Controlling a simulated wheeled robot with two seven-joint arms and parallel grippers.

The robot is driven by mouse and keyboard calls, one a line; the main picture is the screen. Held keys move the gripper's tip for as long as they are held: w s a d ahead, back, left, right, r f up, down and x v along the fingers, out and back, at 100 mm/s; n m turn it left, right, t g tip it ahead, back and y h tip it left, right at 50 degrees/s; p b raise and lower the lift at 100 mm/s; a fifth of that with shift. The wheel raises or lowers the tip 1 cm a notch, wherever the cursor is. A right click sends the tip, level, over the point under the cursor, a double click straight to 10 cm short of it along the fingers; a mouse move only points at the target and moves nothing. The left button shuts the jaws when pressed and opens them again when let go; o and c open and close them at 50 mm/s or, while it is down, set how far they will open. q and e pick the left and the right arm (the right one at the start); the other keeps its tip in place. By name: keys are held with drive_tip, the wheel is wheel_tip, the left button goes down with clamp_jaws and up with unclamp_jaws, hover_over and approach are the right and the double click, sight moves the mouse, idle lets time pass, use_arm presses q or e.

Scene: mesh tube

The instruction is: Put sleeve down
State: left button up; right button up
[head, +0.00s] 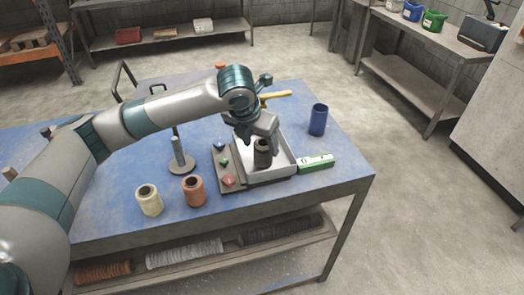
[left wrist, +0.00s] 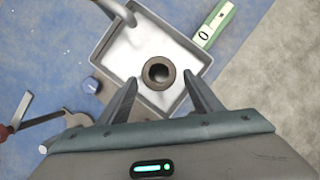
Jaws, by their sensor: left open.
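The dark brown sleeve (head: 262,158), a short hollow cylinder, stands upright in the shallow grey metal tray (head: 284,172) on the blue table. In the left wrist view, the sleeve (left wrist: 159,86) shows from above with its round hole, on the tray's pale floor. My left gripper (head: 261,138) is right above it. In the left wrist view, the fingers of the left gripper (left wrist: 161,82) are spread on either side of the sleeve, with gaps visible. Whether the fingertips reach down beside it is hard to tell. My right gripper is not in view.
A cream spool (head: 149,204) and an orange-brown spool (head: 193,194) stand at the front. A post on a round base (head: 181,165) stands left of the tray. A blue cup (head: 318,120) and a green-and-white device (head: 316,164) are on its right. The front right table corner is clear.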

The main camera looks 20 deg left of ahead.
use_arm(q)
drive_tip(key=b+v, duration=0.1)
drive_tip(key=v, duration=0.6)
idle(0.4)
